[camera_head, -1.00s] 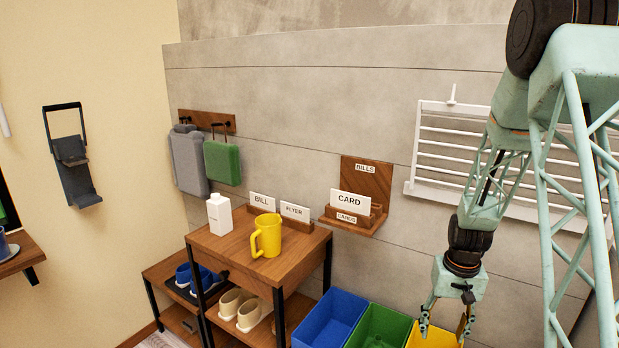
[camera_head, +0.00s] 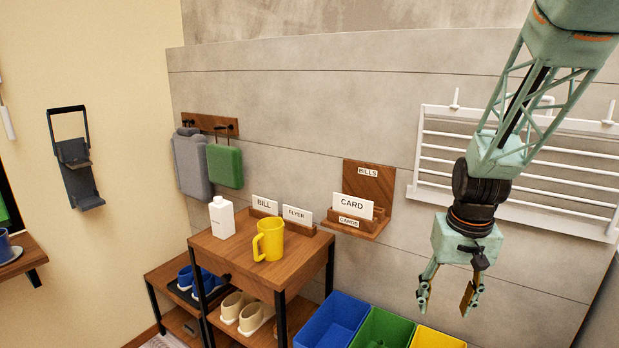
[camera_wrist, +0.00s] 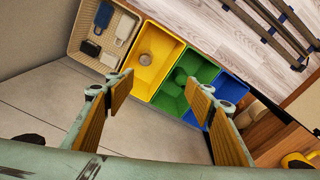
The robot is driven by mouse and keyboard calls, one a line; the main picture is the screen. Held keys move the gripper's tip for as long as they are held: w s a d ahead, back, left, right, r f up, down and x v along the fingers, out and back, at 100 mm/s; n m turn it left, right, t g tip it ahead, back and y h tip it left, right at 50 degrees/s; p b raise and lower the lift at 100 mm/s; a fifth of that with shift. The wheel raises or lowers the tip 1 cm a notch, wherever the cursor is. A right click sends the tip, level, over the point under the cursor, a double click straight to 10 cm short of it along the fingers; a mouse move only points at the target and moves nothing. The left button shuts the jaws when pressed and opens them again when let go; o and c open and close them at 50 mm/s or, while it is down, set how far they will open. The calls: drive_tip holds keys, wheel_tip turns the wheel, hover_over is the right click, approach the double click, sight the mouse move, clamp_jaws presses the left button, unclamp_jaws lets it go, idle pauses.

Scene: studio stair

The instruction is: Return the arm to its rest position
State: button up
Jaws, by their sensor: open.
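My gripper (camera_head: 445,298) hangs pointing down at the right of the head view, in front of the grey wall and above the yellow bin (camera_head: 436,338). Its two fingers are spread apart with nothing between them. In the wrist view my gripper (camera_wrist: 160,95) is also open and empty, with bins beyond the fingertips. My arm comes down from the upper right of the head view, in front of the white wall rack (camera_head: 433,150).
Blue (camera_head: 331,318) and green (camera_head: 383,328) bins stand left of the yellow one. A wooden table (camera_head: 225,247) holds a yellow mug (camera_head: 270,240) and a white carton (camera_head: 222,218). A card holder (camera_head: 372,228) is on the wall. A beige basket (camera_wrist: 124,60) shows in the wrist view.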

drive_tip(key=s+a+r, duration=0.5)
drive_tip(key=s+r, duration=0.3)
drive_tip(key=r, duration=0.3)
drive_tip(key=s+a+r+t, duration=0.1)
drive_tip(key=s+a+r, duration=0.1)
drive_tip(key=s, duration=0.6)
drive_tip(key=s+a+r+n+t, duration=0.1)
drive_tip(key=s+a+r, duration=0.1)
drive_tip(key=s+r, duration=0.3)
drive_tip(key=s+a+r+n, duration=0.1)
drive_tip(key=s+r, duration=0.3)
drive_tip(key=s, duration=0.8)
drive_tip(key=shift+a+t, duration=0.4)
drive_tip(key=shift+a, duration=0.4)
